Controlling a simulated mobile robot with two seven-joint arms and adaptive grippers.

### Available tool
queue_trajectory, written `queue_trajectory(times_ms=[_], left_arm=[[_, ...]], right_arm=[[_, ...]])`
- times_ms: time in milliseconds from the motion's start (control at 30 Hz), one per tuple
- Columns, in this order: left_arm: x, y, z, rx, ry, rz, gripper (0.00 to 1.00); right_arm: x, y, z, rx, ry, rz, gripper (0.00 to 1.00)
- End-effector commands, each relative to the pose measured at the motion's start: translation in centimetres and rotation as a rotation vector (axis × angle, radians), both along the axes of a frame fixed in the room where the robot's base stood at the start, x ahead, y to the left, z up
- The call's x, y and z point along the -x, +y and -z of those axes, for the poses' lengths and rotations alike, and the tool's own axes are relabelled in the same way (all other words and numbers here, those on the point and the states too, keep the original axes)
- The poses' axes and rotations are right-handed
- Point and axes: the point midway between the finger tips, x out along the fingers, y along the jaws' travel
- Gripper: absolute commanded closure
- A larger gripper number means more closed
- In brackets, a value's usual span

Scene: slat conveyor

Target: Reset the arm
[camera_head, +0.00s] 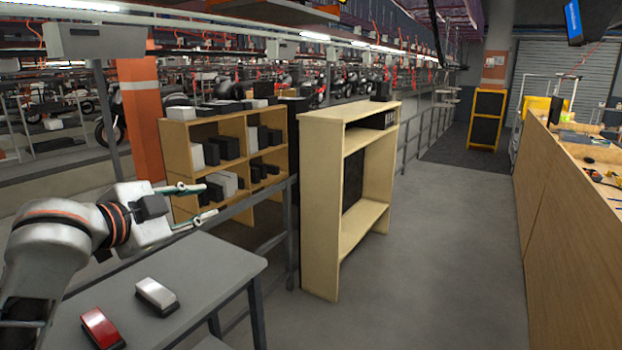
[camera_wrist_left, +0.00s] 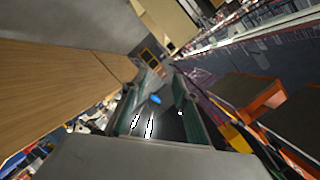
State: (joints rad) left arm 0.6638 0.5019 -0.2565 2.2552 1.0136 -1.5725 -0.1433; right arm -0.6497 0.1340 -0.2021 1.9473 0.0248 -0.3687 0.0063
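My left gripper (camera_head: 209,200) is in the air above the far side of a grey table (camera_head: 215,262) in the head view. Its two thin fingers are spread and point right, with nothing between them. In the left wrist view the fingers (camera_wrist_left: 158,108) also stand apart, and only distant background shows between them. My left arm comes in from the left edge. On the table lie a red block with a white end (camera_head: 100,329) and a white and dark block (camera_head: 156,296), both clear of the gripper. My right gripper is not in view.
A wooden cubby shelf (camera_head: 208,127) with several black and white boxes stands behind the gripper, past a metal rail. A pale wooden shelf (camera_head: 318,205) stands right of the table. A long wooden counter (camera_head: 565,220) runs along the right. The grey floor between is clear.

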Motion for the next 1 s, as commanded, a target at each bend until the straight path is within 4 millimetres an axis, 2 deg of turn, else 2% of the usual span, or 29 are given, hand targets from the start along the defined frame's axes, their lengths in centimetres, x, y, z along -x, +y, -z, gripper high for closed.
queue_trajectory(times_ms=[33,100,267,467,600,767,1000], left_arm=[[0.2,0.2,2.5,0.009,0.030,-0.021,0.71],[0.4,0.6,5.3,0.016,0.062,-0.058,0.71],[1.7,1.9,11.6,0.030,0.135,-0.144,0.71],[4.6,3.8,19.2,0.034,0.230,-0.261,0.71],[7.5,5.5,24.2,0.024,0.297,-0.351,0.71],[11.6,7.5,29.3,0.004,0.376,-0.456,0.71],[19.2,11.0,35.7,-0.055,0.491,-0.618,0.71]], right_arm=[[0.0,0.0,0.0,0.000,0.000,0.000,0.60],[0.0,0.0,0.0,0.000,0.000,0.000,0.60],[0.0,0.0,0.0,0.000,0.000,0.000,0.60],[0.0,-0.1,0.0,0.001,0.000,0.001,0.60],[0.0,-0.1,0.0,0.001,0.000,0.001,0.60],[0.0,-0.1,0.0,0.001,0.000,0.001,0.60],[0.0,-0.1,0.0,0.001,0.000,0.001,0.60]])
